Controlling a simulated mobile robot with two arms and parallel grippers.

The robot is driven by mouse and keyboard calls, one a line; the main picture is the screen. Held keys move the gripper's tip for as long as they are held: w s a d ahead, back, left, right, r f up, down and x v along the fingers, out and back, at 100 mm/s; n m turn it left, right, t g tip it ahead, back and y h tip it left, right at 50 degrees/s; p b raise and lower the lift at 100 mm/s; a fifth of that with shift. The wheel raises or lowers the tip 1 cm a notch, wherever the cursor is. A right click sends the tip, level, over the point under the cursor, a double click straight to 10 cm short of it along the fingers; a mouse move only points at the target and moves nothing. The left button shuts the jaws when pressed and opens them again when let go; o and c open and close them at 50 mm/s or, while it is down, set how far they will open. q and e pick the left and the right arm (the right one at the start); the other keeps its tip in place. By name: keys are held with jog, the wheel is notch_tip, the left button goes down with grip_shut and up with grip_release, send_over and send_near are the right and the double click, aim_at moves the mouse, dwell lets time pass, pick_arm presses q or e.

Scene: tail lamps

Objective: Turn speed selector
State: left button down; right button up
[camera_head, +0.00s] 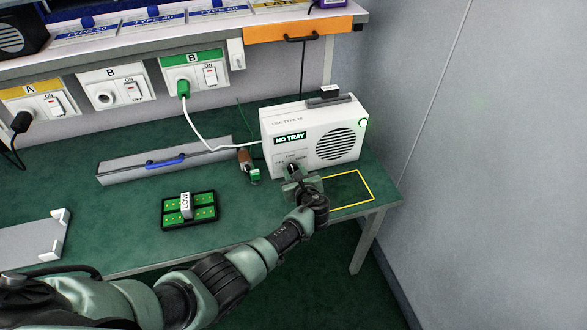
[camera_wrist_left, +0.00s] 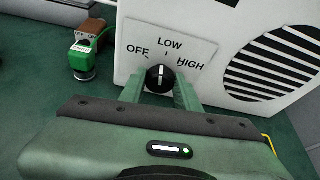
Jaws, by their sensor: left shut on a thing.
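The speed selector (camera_wrist_left: 160,77) is a black knob with a white mark, on a panel (camera_wrist_left: 200,48) lettered OFF, LOW and HIGH. The panel is on the front of a white machine (camera_head: 280,125) with a round grille and a "NO TRAY" display. In the left wrist view the white mark stands roughly upright, toward LOW. My left gripper (camera_head: 292,173) is shut on the knob, one finger on each side; it also shows in the left wrist view (camera_wrist_left: 159,88). My right gripper is not in view.
A yellow outline (camera_head: 368,190) marks the table at right. A white cable (camera_head: 200,138) runs from outlet B.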

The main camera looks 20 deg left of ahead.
pick_arm(q)
jog(key=shift+m+y, duration=0.3)
jog(key=shift+m, duration=0.2)
jog(key=shift+g, duration=0.4)
jog(key=c, duration=1)
grip_release()
jog(key=shift+d, duration=0.1)
jog(key=shift+s+d+r+p, duration=0.15)
jog(key=shift+s+d+p, duration=0.05)
jog(key=shift+s+p, duration=0.15)
jog(key=p+v, duration=0.1)
jog(key=v, duration=0.6)
